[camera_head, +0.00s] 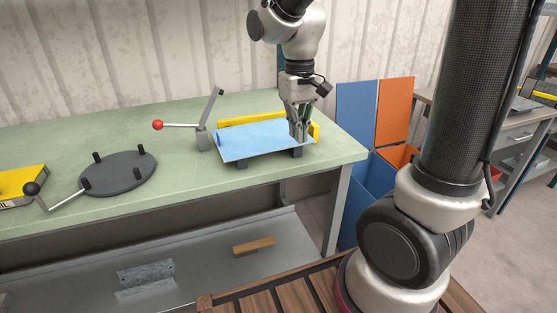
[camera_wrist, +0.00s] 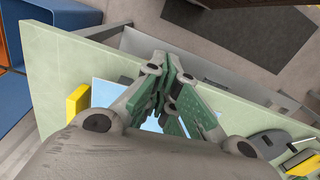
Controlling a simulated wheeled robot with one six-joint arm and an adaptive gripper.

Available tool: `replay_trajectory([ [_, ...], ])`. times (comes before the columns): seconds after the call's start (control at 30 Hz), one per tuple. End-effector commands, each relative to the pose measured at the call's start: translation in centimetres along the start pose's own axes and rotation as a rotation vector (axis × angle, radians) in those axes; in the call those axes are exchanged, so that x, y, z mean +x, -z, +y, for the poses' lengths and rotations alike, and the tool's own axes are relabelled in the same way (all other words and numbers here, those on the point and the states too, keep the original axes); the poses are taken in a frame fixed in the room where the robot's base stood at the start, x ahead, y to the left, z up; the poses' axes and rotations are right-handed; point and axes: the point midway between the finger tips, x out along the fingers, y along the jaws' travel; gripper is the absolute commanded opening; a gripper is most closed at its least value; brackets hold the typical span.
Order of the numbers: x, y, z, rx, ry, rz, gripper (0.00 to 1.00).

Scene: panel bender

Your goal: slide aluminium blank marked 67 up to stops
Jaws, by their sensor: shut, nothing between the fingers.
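The aluminium blank (camera_head: 255,141) is a flat sheet, tinted light blue, lying raised on dark supports on the green bench. No number can be read on it. A yellow stop bar (camera_head: 236,120) runs along its back side, with a yellow piece at the right end. My gripper (camera_head: 300,136) points down at the right part of the blank, its fingers shut and empty. I cannot tell whether the fingertips touch the sheet. In the wrist view the shut fingers (camera_wrist: 172,122) hide much of the blank (camera_wrist: 108,92).
A clamp lever with a red knob (camera_head: 158,125) stands left of the blank. A dark round plate with pegs (camera_head: 118,174) and a black-knobbed crank (camera_head: 32,188) are further left. Blue and orange bins (camera_head: 369,185) stand right of the green bench (camera_head: 185,185).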

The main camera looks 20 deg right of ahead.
Motion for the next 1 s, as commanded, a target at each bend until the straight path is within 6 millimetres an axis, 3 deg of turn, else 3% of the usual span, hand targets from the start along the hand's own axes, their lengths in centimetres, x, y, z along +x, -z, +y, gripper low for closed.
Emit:
replay_trajectory([
  [0.07, -0.8, 1.2, -0.2, 0.047, 0.006, 0.027, 0.0],
  [0.27, -0.3, 1.2, -0.1, 0.094, 0.006, 0.027, 0.0],
  [0.43, 2.1, 1.1, -0.1, 0.094, 0.006, 0.024, 0.0],
  [0.77, 9.2, 1.3, -0.2, 0.093, 0.006, 0.024, 0.0],
  [1.0, 9.1, 4.6, 0.1, 0.093, 0.007, 0.03, 0.0],
])
